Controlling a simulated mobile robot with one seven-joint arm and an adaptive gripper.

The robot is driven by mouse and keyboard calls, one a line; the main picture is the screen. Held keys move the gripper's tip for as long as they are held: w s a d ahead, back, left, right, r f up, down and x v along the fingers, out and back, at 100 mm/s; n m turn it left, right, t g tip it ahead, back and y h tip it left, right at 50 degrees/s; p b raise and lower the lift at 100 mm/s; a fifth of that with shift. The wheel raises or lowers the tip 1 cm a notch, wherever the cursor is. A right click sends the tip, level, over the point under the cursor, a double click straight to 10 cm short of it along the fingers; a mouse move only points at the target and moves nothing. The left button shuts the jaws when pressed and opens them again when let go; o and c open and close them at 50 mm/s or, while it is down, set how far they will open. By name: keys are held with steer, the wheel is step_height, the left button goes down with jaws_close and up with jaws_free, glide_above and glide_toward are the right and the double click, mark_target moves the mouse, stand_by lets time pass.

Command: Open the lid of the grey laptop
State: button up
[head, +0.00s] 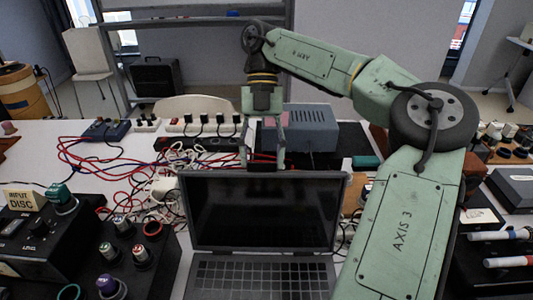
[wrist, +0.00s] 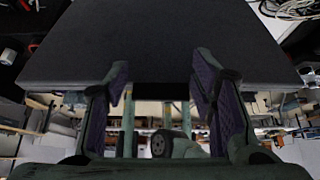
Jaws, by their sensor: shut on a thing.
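The grey laptop (head: 262,275) stands on the table with its lid (head: 262,210) raised, the dark screen and keyboard facing the head camera. My gripper (head: 263,158) reaches down at the lid's top edge, near its middle. The fingertips are partly hidden behind the lid. In the wrist view the dark lid (wrist: 160,40) fills the upper part, and my gripper (wrist: 160,80) has its purple-padded fingers at its edge, a gap showing between them. The jaws are shut on the lid; the exact contact is hard to see.
A tangle of red and white cables (head: 165,165) lies left of the laptop. A grey-blue box (head: 312,125) stands behind my gripper. A black control panel (head: 40,235) with knobs is at front left. Markers (head: 505,262) lie at right.

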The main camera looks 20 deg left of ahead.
steer(key=o, duration=0.7)
steer(key=shift+a, duration=0.2)
steer(key=shift+c, duration=0.2)
steer(key=shift+o, duration=0.4)
steer(key=shift+d, duration=0.1)
steer(key=shift+d, duration=0.1)
